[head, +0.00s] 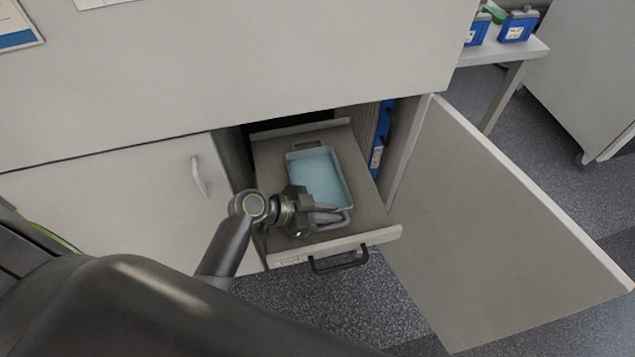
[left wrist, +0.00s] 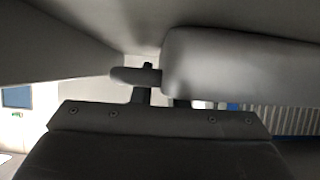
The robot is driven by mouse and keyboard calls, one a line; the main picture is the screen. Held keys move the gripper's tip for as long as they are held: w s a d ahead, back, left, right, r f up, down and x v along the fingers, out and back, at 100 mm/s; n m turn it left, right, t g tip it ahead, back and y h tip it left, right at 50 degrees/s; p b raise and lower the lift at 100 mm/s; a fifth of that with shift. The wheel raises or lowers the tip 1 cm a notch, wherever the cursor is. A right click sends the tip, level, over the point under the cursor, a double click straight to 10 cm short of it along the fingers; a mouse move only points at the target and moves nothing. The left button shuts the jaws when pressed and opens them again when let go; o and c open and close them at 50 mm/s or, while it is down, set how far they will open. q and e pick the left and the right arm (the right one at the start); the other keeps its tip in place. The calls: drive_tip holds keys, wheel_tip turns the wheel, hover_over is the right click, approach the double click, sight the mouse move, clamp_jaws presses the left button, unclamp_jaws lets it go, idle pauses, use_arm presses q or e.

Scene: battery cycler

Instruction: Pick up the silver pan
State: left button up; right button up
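The silver pan (head: 347,184) is a rectangular tray with a light blue inside and a handle at each end. It sits on the pulled-out drawer (head: 378,212) inside the open cabinet. My left gripper (head: 330,212) is at the pan's near end, by the near handle, and hides part of that end. I cannot tell whether its fingers are closed on the handle. In the left wrist view, the dark gripper body (left wrist: 150,118) fills the bottom, and grey shapes close to the camera block most of the view. My right gripper is not in view.
The cabinet door (head: 500,230) stands open to the right of the drawer. The drawer front has a black handle (head: 338,262). A closed door (head: 110,210) is on the left. Blue items (head: 518,27) stand on a side table at the upper right.

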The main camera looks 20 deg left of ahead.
use_arm(q)
clamp_jaws()
drive_tip(key=shift+r, duration=0.15)
idle(0.4)
drive_tip(key=shift+r, duration=4.9)
drive_tip(key=shift+p, duration=0.3)
